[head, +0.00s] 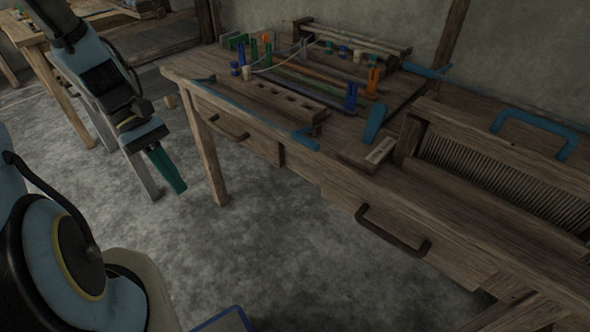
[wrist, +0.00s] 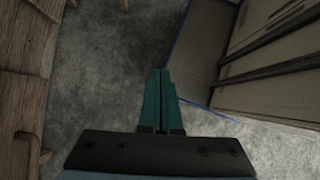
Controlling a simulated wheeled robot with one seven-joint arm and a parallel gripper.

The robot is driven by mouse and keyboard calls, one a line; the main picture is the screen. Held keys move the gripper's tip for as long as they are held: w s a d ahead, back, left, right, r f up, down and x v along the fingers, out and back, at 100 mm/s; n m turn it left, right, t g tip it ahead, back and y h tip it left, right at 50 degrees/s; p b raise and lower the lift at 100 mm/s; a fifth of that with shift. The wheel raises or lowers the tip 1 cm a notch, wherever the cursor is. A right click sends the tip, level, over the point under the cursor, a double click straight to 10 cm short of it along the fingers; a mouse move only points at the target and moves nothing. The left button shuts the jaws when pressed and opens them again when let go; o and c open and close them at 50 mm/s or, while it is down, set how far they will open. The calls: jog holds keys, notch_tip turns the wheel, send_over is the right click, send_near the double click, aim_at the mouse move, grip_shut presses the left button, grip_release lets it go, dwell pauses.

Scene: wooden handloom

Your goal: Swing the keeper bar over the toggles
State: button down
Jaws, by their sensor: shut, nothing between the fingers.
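My gripper (head: 176,186) has teal fingers, shut and empty, pointing down over the floor left of the loom bench. In the wrist view the closed fingers (wrist: 160,75) show over bare grey floor. A long thin blue bar (head: 255,117), which looks like the keeper bar, runs along the front edge of the bench top (head: 225,88). My gripper is apart from all of these.
A wooden block with holes (head: 290,102) lies behind the blue bar. Dark drawer handles (head: 393,232) stick out from the bench front. A slatted frame (head: 500,165) with a blue handle (head: 535,122) stands at right. Grey floor (head: 270,235) is open before the bench.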

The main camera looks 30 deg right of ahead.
jog(key=s+d+f+n+g+h+b, duration=0.45)
jog(key=d+f+g+b, duration=0.3)
jog(key=d, duration=0.45)
jog(key=w+d+f+n+g+h+b, duration=0.3)
jog(key=w+d+n+g+h+b, duration=0.1)
jog(key=d+g+h+b, duration=0.1)
jog(key=d+g+h, duration=0.1)
jog(key=g+h, duration=0.1)
jog(key=g, duration=0.1)
jog(key=shift+w+d+f+b, duration=0.15)
jog(key=shift+d+f+b, duration=0.15)
jog(key=shift+d, duration=0.1)
jog(key=w+r+p+x, duration=0.1)
jog(key=w+r+x, duration=0.1)
jog(key=x, duration=1.1)
jog(key=shift+p, duration=0.4)
jog(key=shift+w+d+h, duration=0.1)
jog(key=shift+d+h, duration=0.05)
jog(key=shift+h, duration=0.2)
